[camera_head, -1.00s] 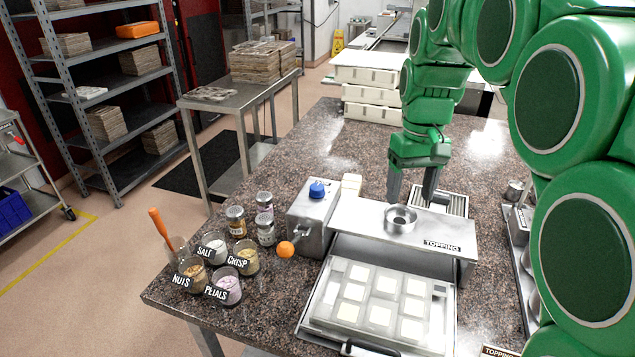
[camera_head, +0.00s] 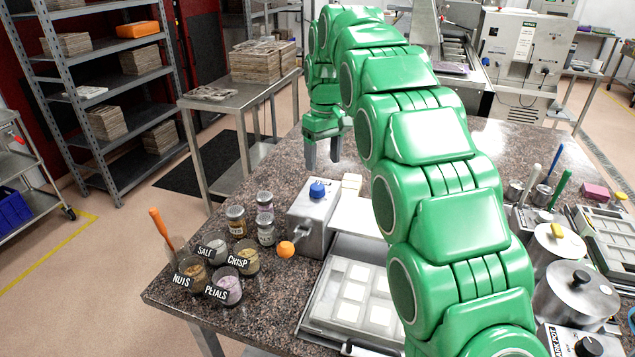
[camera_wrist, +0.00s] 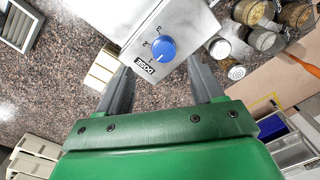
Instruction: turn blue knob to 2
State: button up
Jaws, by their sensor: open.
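The blue knob (camera_head: 317,189) sits on top of a grey metal dosing box (camera_head: 311,212) on the stone counter. In the wrist view the knob (camera_wrist: 162,48) is on a plate marked DOSE (camera_wrist: 144,68), with small numbers along its left side. I cannot tell clearly which number it points to. My gripper (camera_head: 324,160) hangs fingers down, just behind and above the knob in the head view. In the wrist view my gripper (camera_wrist: 161,68) has its fingers spread, apart from the knob, which shows just beyond and between the tips. It holds nothing.
An orange ball-ended lever (camera_head: 286,249) sticks out of the box's front. Jars and labelled cups (camera_head: 228,287) stand left of it. A mould tray (camera_head: 352,300) lies in front, partly hidden by my arm. Small pale blocks (camera_head: 351,184) lie right of the knob. Pots (camera_head: 575,295) stand far right.

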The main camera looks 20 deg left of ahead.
aim_at(317, 186)
jog(key=shift+w+a+f, duration=0.1)
jog(key=shift+a+f, duration=0.05)
jog(key=shift+a, duration=0.5)
jog(key=shift+a+f, duration=0.1)
jog(key=shift+f, duration=3.8)
jog(key=c, duration=1.1)
jog(key=shift+o, duration=0.2)
